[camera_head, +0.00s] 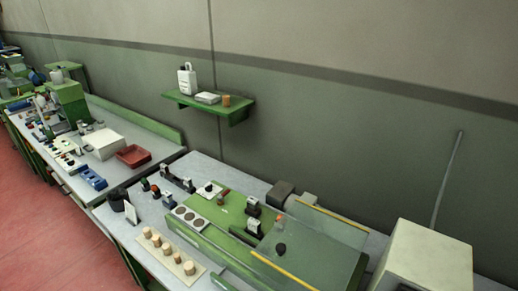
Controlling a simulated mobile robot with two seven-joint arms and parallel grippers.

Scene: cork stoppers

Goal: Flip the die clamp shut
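A green machine (225,205) lies on the grey bench at the lower middle of the head view. On it stand small dark and silver blocks (253,207), with another such block (253,227) just in front. One of these may be the die clamp, but they are too small for me to tell which, or whether it is open or shut. A clear guard panel (315,240) with yellow edges covers the right part of the machine. Neither of my grippers shows in this view.
A board with several cork stoppers (168,248) lies at the bench's front edge. A beige box (430,258) stands at the lower right. A green shelf (208,104) hangs on the wall. A red tray (133,155) sits further left.

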